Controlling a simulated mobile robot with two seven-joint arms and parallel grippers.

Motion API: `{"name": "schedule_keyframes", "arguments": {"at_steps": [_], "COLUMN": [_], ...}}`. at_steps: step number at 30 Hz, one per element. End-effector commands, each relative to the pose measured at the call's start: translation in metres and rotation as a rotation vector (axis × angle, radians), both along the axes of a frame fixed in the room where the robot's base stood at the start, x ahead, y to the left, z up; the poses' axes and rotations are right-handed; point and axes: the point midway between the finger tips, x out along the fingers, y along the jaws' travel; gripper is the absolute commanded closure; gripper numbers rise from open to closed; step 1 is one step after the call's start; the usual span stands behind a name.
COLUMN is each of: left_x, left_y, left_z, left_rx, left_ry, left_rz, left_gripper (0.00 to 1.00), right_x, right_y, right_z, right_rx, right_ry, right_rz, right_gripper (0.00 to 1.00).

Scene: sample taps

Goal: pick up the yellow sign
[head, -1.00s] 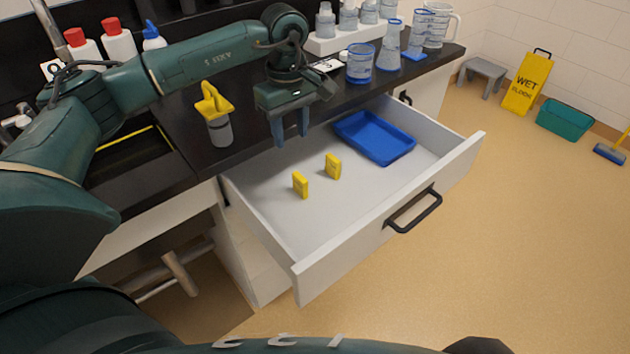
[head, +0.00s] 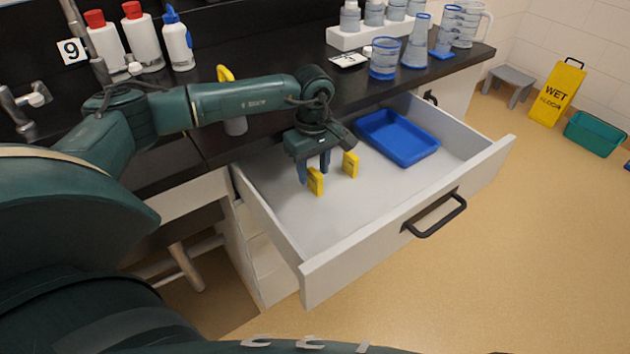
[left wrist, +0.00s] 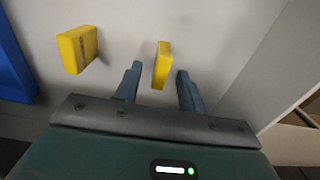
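Two small yellow signs stand upright on the floor of the open drawer. The nearer yellow sign (head: 316,182) is right at my left gripper (head: 313,176). The other yellow sign (head: 350,165) stands to its right, farther back. In the left wrist view, my left gripper (left wrist: 160,84) is open, its blue-grey fingers apart. The nearer sign (left wrist: 162,64) shows between the fingertips, with a gap on each side. The other sign (left wrist: 78,50) is to the left, outside the fingers. My right gripper is not in view.
A blue tray (head: 398,138) lies in the drawer's back right. The white drawer front (head: 420,225) has a black handle. Bottles and beakers stand on the dark counter above. A yellow wet-floor sign (head: 556,95) stands on the floor at far right.

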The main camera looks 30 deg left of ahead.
Motion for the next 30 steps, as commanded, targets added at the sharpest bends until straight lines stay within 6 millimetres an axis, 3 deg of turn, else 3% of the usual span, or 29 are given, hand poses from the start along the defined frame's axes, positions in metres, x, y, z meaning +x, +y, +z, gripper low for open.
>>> {"name": "schedule_keyframes", "arguments": {"at_steps": [6, 14, 30], "left_x": [0.000, 0.000, 0.000], "left_y": [0.000, 0.000, 0.000], "left_z": [-0.029, -0.032, -0.032], "left_rx": [0.001, 0.001, 0.001], "left_ry": [0.002, 0.000, 0.000], "left_rz": [0.001, 0.000, 0.000], "left_gripper": [0.60, 0.60, 1.00], "right_x": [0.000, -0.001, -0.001], "right_y": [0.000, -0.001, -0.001], "right_z": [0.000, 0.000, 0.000], "right_rx": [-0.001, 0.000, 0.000], "right_ry": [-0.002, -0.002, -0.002], "right_rz": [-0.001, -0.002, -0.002], "right_gripper": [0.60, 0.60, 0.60]}}
